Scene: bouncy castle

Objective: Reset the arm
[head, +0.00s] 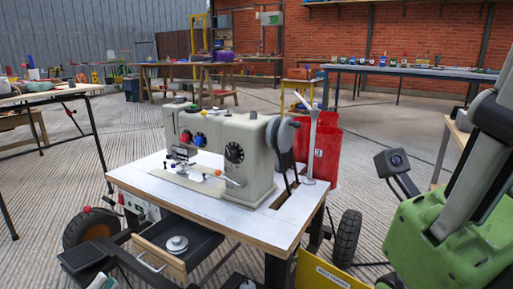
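My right gripper is not visible. A beige sewing machine (218,150) with red and blue knobs stands on a white-topped table (140,180) in the middle. The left gripper is apart from the machine, below the tabletop level.
An open drawer (160,258) holding a round metal part juts out under the table's front left. Wheels (347,238) flank the table. A green machine body (440,240) fills the right edge. A red bin (325,152) stands behind. Striped floor (375,125) is clear farther back.

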